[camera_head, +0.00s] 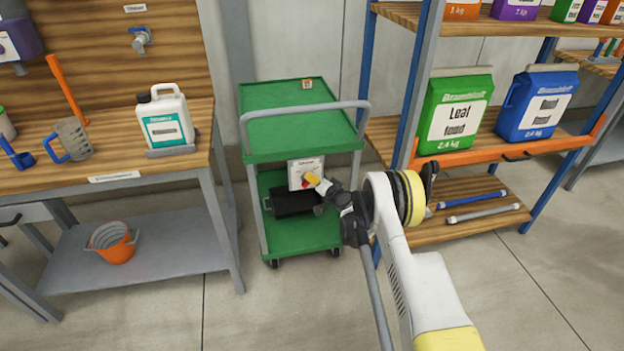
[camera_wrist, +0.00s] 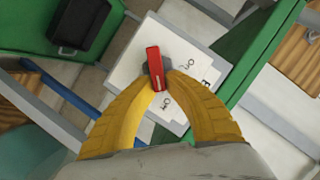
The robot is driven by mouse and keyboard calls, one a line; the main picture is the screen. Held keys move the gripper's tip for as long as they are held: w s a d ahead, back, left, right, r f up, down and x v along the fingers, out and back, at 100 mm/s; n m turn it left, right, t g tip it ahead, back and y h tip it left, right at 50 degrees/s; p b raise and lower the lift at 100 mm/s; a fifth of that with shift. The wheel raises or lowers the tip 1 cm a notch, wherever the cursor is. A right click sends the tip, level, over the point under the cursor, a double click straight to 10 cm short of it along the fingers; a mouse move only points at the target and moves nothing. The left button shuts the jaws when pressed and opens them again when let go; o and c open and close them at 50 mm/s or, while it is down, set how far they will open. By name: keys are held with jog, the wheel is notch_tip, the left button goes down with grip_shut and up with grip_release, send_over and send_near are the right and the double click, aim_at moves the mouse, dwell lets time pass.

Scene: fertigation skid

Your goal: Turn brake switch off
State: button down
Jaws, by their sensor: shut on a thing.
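The brake switch is a red lever (camera_wrist: 154,66) on a pale panel (camera_wrist: 127,71) with black symbols; the panel also shows in the head view (camera_head: 301,170), fixed to the green cart. In the wrist view my gripper (camera_wrist: 157,84) has its two yellow fingers closed on the sides of the red lever. The lever stands nearly upright in that view, and a dark hub shows behind it. In the head view my gripper (camera_head: 312,180) reaches the panel from the right and hides part of the lever. Part of the panel's print is covered by the fingers.
A workbench (camera_head: 185,163) stands to the left. A shelf rack (camera_head: 560,142) with bags stands close on the right. Floor in front is clear.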

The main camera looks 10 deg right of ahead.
jog(key=c, duration=1.4)
grip_release()
jog(key=v, duration=1.2)
jog(key=shift+r, duration=0.1)
